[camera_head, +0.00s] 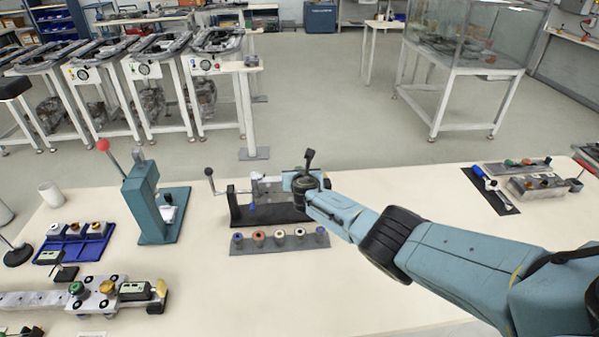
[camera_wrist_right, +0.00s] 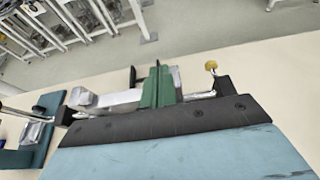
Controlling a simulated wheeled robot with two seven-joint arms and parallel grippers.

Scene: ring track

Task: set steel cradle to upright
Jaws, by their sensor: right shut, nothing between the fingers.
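A fixture with a black base (camera_head: 265,212) stands on the bench in the middle of the head view. The pale steel cradle (camera_head: 268,186) appears to be the metal piece above this base, partly hidden by my right gripper (camera_head: 288,182). In the right wrist view, grey metal (camera_wrist_right: 115,97) shows beside the green fingers of my right gripper (camera_wrist_right: 157,86). The fingers are shut with nothing between them, close to the metal; I cannot tell whether they touch it. The cradle's exact tilt is hard to tell. My left gripper is not in view.
A grey strip with several coloured rings (camera_head: 279,242) lies in front of the fixture. A teal press (camera_head: 145,205) with a red-knobbed lever stands to its left. A blue tray (camera_head: 76,243) is farther left. The bench front centre is clear.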

